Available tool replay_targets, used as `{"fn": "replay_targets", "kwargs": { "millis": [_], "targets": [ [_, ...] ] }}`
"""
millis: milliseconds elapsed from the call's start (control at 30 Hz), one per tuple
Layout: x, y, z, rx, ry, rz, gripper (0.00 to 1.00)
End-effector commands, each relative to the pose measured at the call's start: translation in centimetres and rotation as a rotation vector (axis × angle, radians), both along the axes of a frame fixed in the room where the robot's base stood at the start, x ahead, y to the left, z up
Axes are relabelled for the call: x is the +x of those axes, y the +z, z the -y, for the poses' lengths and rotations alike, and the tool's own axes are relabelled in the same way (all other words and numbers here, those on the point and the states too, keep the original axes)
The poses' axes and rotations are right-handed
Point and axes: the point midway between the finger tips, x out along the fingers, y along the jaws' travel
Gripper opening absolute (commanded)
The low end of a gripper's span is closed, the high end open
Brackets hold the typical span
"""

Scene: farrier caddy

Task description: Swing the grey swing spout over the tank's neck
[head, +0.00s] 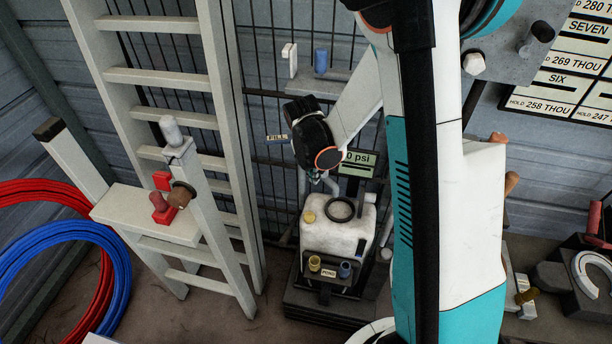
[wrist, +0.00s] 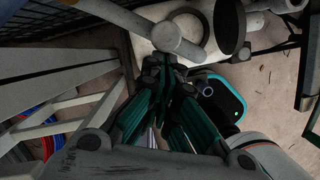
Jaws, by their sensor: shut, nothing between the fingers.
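The white tank (head: 330,238) stands low at the centre of the head view, with a dark ring (head: 341,209) around its neck on top. In the head view a small grey part of the spout (head: 329,184) shows above the tank. My gripper (wrist: 166,66) is shut and empty, close to the spout; I cannot tell whether they touch.
A pale ladder (head: 165,81) and a grey stand with red parts (head: 150,213) are at the left. Red and blue hoses (head: 112,262) lie beyond. A wire mesh panel (head: 265,45) is behind the tank.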

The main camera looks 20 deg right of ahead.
Motion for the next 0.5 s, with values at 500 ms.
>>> {"fn": "replay_targets", "kwargs": {
  "millis": [500],
  "targets": [
    [0.1,0.0,2.5,0.0,0.072,0.0,0.0]
  ]
}}
